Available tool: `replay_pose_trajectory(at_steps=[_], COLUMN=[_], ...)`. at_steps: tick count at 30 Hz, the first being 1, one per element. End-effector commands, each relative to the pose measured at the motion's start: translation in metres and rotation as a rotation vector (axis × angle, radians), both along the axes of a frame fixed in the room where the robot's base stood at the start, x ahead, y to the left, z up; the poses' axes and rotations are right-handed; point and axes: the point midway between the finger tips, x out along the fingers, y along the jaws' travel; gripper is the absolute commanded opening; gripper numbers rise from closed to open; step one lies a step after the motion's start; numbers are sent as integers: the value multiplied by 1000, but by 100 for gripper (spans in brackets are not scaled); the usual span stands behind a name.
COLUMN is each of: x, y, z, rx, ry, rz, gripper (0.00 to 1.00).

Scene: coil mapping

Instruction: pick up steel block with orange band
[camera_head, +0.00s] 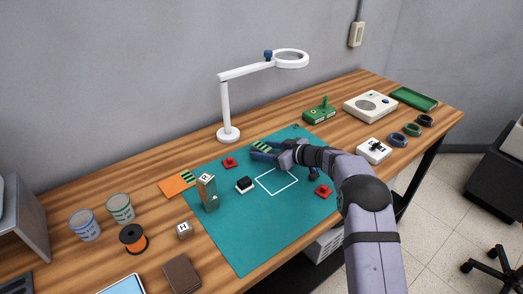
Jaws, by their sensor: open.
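My gripper (262,154) is over the far part of the teal mat (240,250), with its fingers pointing left. No steel block with an orange band can be made out with certainty. An upright block (209,195) with an orange-brown edge, a grey-green face and a letter label stands on the left of the mat, well apart from my gripper. A small grey block marked H (184,231) sits on the wood left of the mat. My gripper may hide small things beneath it.
A white lamp (226,110) stands behind the mat. A black-and-white block (245,185) and red pieces (229,162) lie on the mat near a white square outline. Cups (120,208) and an orange spool (133,239) stand left. The mat's front is clear.

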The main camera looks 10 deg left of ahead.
Motion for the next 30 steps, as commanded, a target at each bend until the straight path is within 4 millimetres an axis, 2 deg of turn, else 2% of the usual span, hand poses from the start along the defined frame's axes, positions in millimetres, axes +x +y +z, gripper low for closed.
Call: replay_pose_trajectory(at_steps=[1,2,8,20,26,30], x=[0,0,0,1,1,1], y=[0,0,0,0,0,0], z=[0,0,0,9,31,55], rx=[0,0,0,3,4,3], ry=[0,0,0,-7,-9,-10], rz=[0,0,0,1,0,0], gripper=[53,48,1,0,0,0])
